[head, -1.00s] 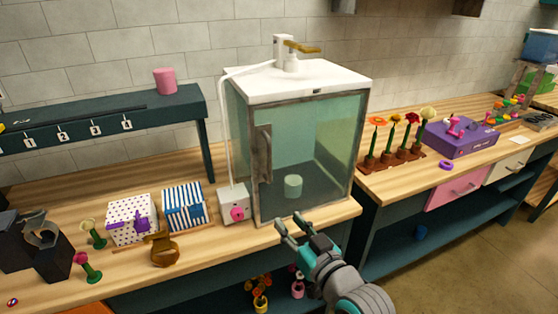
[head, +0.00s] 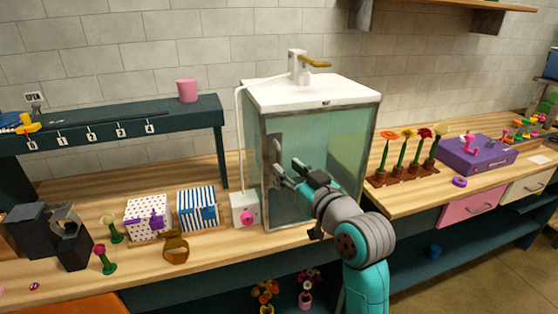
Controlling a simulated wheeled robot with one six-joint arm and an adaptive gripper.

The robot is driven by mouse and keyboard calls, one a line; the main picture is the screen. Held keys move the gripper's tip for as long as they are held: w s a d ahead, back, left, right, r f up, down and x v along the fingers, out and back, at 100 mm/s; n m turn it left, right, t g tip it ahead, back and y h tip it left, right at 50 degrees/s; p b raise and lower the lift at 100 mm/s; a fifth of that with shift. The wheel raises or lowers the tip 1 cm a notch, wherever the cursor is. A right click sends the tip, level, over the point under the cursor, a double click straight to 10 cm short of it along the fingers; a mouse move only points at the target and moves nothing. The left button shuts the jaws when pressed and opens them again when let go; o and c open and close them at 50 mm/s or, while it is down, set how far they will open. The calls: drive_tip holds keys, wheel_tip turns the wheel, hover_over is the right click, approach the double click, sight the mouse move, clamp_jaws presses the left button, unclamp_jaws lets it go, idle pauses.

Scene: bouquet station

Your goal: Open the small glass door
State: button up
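The small glass door (head: 330,140) is the front of a glass cabinet with a white top (head: 312,92). It looks closed in its dark frame. Its upright dark handle (head: 277,150) is on the left side of the door. My gripper (head: 286,167) is in front of the door, its two fingers apart, at the lower part of the handle. I cannot tell whether a finger touches the handle. My arm covers the lower right of the door and what stands inside.
A white box with a pink knob (head: 246,210) stands just left of the cabinet. Striped (head: 197,209) and dotted (head: 148,217) boxes are further left. A rack of flowers (head: 404,172) and a purple case (head: 476,154) are to the right. The counter front before the door is narrow.

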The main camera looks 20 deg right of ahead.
sight(280, 161)
drive_tip(key=shift+w+a, duration=0.25)
drive_tip(key=shift+w, duration=1.05)
drive_tip(key=shift+w+a, duration=0.25)
drive_tip(key=shift+w, duration=1.05)
clamp_jaws()
